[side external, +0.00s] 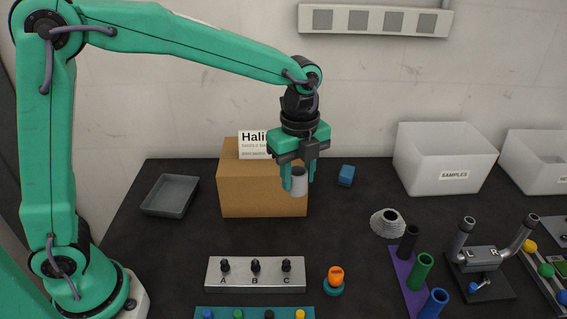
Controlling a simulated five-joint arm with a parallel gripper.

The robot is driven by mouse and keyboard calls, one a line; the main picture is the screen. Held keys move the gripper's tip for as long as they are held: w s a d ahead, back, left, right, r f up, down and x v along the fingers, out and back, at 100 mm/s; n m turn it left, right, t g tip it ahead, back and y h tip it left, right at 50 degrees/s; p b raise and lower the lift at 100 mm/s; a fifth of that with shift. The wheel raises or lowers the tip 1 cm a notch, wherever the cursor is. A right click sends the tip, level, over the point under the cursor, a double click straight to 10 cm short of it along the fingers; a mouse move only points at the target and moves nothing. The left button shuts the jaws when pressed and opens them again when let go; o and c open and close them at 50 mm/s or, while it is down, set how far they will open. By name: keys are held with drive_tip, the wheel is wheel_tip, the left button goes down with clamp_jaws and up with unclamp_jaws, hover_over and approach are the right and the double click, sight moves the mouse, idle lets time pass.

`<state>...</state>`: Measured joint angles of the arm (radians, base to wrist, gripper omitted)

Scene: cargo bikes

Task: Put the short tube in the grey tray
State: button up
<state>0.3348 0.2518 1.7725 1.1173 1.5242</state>
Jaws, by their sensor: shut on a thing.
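My gripper (298,181) hangs near the middle of the view, pointing down. It is shut on a short light grey tube (299,183) with a dark open top. The tube is held upright, or nearly so, in front of the cardboard box, and appears to be above the table. The grey tray (171,196) lies on the dark table to the left of the box, shallow and empty. My gripper is to the right of the tray.
The cardboard box (240,192) with a white sign (252,145) stands between tray and gripper. A block with posts A, B, C (255,286) lies in front. Right are an orange knob (336,276), a purple strip with coloured tubes (408,285) and a white samples bin (443,160).

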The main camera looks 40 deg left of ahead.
drive_tip(key=s+a+n, duration=0.6)
drive_tip(key=a+n, duration=0.1)
drive_tip(key=a, duration=0.5)
drive_tip(key=s+a+n, duration=0.6)
drive_tip(key=a+n, duration=0.2)
drive_tip(key=a, duration=0.4)
drive_tip(key=f, duration=0.5)
drive_tip(key=shift+w+d+f, duration=0.25)
drive_tip(key=shift+d, duration=0.05)
hover_over(173, 198)
wheel_tip(173, 198, down, 7)
drive_tip(key=shift+d, duration=0.1)
drive_tip(key=shift+f, duration=0.1)
drive_tip(key=shift+f, duration=1.9)
